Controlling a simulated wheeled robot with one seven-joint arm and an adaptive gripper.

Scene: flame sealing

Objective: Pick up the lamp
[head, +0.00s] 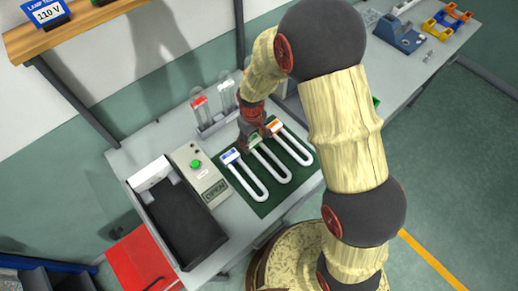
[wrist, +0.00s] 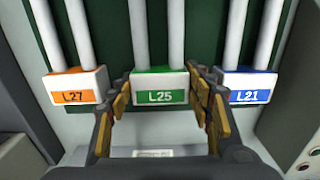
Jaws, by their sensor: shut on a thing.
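Three white U-shaped lamps lie side by side on a dark green mat (head: 267,208). In the wrist view their bases read L27 in orange (wrist: 75,88), L25 in green (wrist: 160,88) and L21 in blue (wrist: 245,88). My gripper (wrist: 160,94) has a finger on each side of the L25 base and is shut on it. In the head view my gripper (head: 254,136) comes down over the green-labelled middle lamp (head: 272,163) and partly hides its base. The blue lamp (head: 243,175) and orange lamp (head: 290,144) lie on either side. I cannot tell whether L25 touches the mat.
Left of the mat are a control box with a green button (head: 196,164) and a black open tray (head: 183,222). A rack with clear tubes (head: 213,118) stands behind the lamps. A wooden shelf (head: 85,25) hangs at upper left. Neighbouring lamps leave narrow gaps beside my fingers.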

